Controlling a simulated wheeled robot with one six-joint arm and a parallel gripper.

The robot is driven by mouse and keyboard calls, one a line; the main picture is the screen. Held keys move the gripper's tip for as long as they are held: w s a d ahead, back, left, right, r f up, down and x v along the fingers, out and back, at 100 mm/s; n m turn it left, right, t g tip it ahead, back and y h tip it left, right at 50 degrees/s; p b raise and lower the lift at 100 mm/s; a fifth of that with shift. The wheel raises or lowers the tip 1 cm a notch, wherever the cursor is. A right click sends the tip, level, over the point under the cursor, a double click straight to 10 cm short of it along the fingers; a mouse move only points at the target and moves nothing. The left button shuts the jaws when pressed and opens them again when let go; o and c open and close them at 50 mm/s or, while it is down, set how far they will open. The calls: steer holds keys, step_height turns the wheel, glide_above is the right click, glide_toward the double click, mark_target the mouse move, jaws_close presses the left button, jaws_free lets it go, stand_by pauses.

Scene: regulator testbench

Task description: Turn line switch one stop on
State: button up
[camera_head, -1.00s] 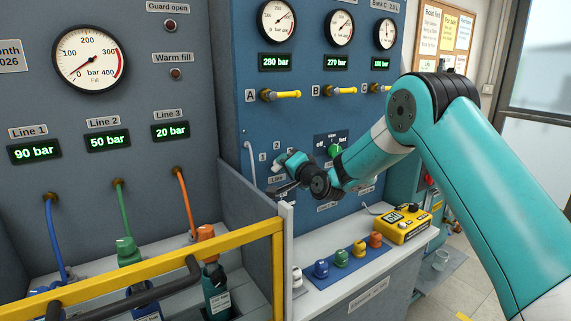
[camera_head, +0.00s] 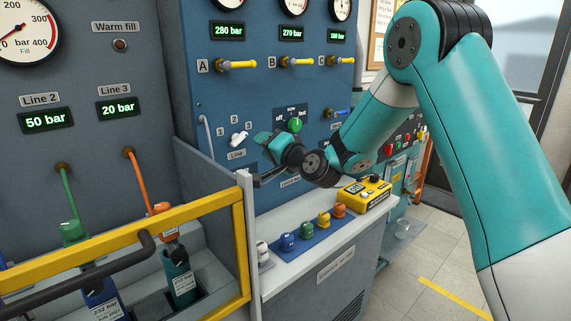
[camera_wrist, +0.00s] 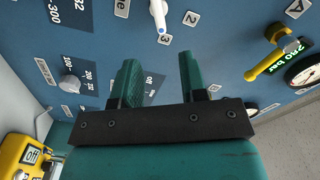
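The line switch (camera_head: 238,139) is a white knob on the blue panel, with labels 1, 2 and 3 above it and "Line" below. In the wrist view the line switch (camera_wrist: 158,12) shows at the top edge, partly cut off; its blue-tipped end points toward label 3 (camera_wrist: 164,40). My gripper (camera_head: 260,158) is in front of the panel, below and to the right of the knob in the head view. In the wrist view my gripper (camera_wrist: 159,60) has its two teal fingers wide apart with nothing between them, and the knob lies beyond the fingertips.
A green off/fast knob (camera_head: 295,125) sits right of the switch. Yellow valve handle A (camera_head: 238,65) is above. A yellow guard rail (camera_head: 130,248) and grey divider (camera_head: 215,180) stand at left. Coloured knobs on a blue mat (camera_head: 305,230) and a yellow meter (camera_head: 362,194) occupy the bench.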

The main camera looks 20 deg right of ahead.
steer(key=b+v, duration=0.2)
steer(key=v, duration=0.5)
steer(key=shift+s+b, duration=0.35)
steer(key=s+a+f+n+g, duration=0.3)
steer(key=s+f+n+g, duration=0.2)
steer(key=s+d+f+n+g+h, duration=0.25)
steer(key=s+f+g, duration=0.2)
steer(key=s, duration=0.45)
steer(key=s+d+f+n+g+h, duration=0.1)
steer(key=s+d+f+g+h, duration=0.3)
steer(key=s, duration=0.5)
steer(key=s+a+r+n+g+y+p, duration=0.3)
steer(key=s+a+r+n+y+p, duration=0.2)
steer(key=s+a+r, duration=0.5)
steer(key=a+r+n, duration=0.2)
steer(key=a+r, duration=0.1)
steer(key=a, duration=0.1)
steer(key=shift+s+a+g, duration=0.2)
steer(key=shift+s+g, duration=0.15)
steer(key=shift+s, duration=0.05)
